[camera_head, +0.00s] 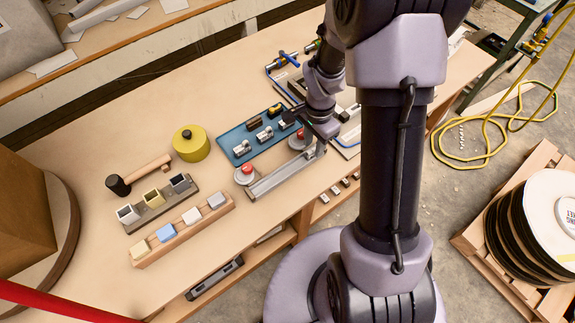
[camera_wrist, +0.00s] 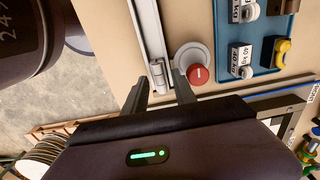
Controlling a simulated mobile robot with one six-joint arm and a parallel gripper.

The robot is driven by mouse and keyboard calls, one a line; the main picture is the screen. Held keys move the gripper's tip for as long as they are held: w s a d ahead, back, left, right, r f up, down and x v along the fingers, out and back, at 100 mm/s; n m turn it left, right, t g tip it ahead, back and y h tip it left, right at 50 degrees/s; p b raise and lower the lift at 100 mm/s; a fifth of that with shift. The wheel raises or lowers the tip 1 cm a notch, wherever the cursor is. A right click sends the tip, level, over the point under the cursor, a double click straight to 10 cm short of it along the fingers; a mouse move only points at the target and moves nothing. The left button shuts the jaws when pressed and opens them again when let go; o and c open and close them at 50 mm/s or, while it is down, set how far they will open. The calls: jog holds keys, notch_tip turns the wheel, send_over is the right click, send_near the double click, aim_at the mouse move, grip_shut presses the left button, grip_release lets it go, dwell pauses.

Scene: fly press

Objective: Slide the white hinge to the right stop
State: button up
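The grey metal rail (camera_head: 283,177) lies slantwise along the near side of the table. In the wrist view the rail (camera_wrist: 149,28) runs down from the top edge. A small pale hinge block (camera_wrist: 158,73) sits on it near its lower end, which seems to be the rail's right end in the head view. My gripper (camera_wrist: 160,80) is open, with one finger on each side of the block and visible gaps between. In the head view my gripper (camera_head: 319,129) is over the rail's right end and hides the block there. Any contact with the stop cannot be made out.
A red button on a round base (camera_wrist: 195,73) is close beside the right finger; another (camera_head: 246,172) stands by the rail's left end. A blue tray (camera_head: 236,143) with small parts lies behind. A yellow cylinder (camera_head: 191,145), mallet (camera_head: 140,176) and block racks (camera_head: 184,229) are left.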

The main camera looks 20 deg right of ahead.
jog(key=shift+r+p, duration=1.85)
jog(key=shift+r, duration=1.1)
jog(key=shift+r, duration=0.15)
jog(key=s+a+r+n+t, duration=0.1)
jog(key=s+a+r+n, duration=0.15)
jog(key=r, duration=0.45)
jog(key=s+a+r+n+t, duration=0.1)
jog(key=a+r+t, duration=0.15)
jog(key=r, duration=0.45)
jog(key=s+a+r+n+t+y, duration=0.2)
jog(key=s+a+r+n, duration=0.4)
jog(key=s+r, duration=0.4)
jog(key=shift+s+a+r, duration=0.25)
jog(key=shift+s+a, duration=0.55)
jog(key=shift+s, duration=0.35)
jog(key=shift+n, duration=0.25)
